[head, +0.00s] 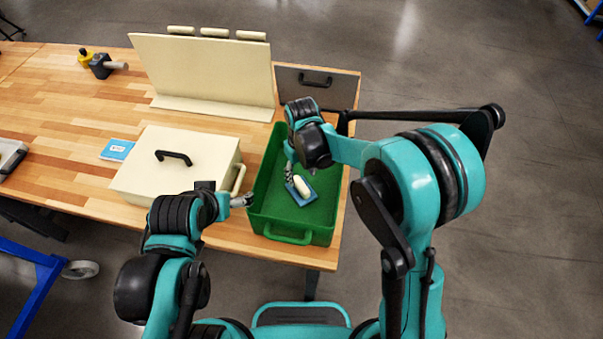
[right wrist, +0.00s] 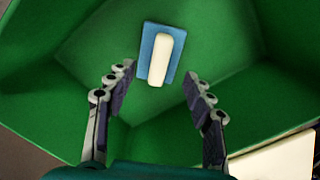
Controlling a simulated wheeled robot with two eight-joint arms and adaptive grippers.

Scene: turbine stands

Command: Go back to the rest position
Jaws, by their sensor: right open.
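My right gripper (head: 290,178) reaches down into the green bin (head: 290,236) on the right part of the table. In the right wrist view the right gripper (right wrist: 159,80) is open, its two fingers apart with nothing held between them. A blue piece with a cream block on it (head: 302,188) lies on the bin floor. This piece also shows in the right wrist view (right wrist: 162,55), just beyond and between the fingertips. My left gripper (head: 243,201) is low beside the cream box, near the bin's left wall; its finger opening is too small to judge.
A cream box (head: 165,185) with a black handle stands left of the bin. Behind are a cream upright panel (head: 205,75) and a grey panel with a handle (head: 318,88). A blue card (head: 117,150) lies at left. The bin walls surround my right gripper.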

